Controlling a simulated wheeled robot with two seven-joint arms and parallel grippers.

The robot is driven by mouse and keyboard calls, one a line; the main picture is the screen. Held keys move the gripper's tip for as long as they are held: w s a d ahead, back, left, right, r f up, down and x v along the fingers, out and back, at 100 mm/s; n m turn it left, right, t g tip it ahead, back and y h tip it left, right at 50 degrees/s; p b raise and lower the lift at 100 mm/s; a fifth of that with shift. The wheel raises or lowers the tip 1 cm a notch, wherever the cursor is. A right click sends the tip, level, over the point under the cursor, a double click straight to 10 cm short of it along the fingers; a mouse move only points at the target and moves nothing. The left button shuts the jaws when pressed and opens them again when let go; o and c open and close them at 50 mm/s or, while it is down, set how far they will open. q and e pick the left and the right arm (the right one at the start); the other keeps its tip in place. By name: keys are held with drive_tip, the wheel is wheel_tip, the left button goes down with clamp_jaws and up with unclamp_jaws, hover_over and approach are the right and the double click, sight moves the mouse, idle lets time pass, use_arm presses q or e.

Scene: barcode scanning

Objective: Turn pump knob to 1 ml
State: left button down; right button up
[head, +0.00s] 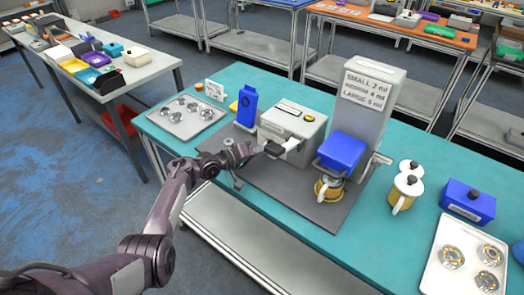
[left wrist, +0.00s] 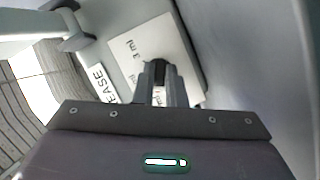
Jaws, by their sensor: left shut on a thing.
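The pump is a light grey box (head: 293,125) on a grey mat, left of a tall dispenser. My left gripper (head: 262,150) reaches its front side from the left. In the left wrist view the gripper (left wrist: 160,85) is shut on a black knob (left wrist: 159,70), which is partly hidden between the fingers. The knob sits on a white dial plate (left wrist: 180,40) with "3 ml" printed above left of it. Another ml marking below is partly covered by the fingers. A label ending in "EASE" (left wrist: 103,83) is beside the plate. The knob's exact pointing direction cannot be told.
A tall grey dispenser (head: 378,90) with a sign of sizes in ml stands right of the pump, with a blue block (head: 341,152) on its front. Trays with metal parts lie at both ends of the teal table (head: 240,75).

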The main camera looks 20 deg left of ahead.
use_arm(q)
drive_tip(key=c, duration=1.5)
unclamp_jaws()
drive_tip(key=shift+a, duration=0.1)
drive_tip(key=v, duration=0.6)
drive_tip(key=shift+s+a, duration=0.25)
drive_tip(key=shift+s, duration=0.1)
drive_tip(key=shift+s+a+r, duration=0.15)
drive_tip(key=shift+s+a, duration=0.1)
drive_tip(key=shift+s, duration=0.1)
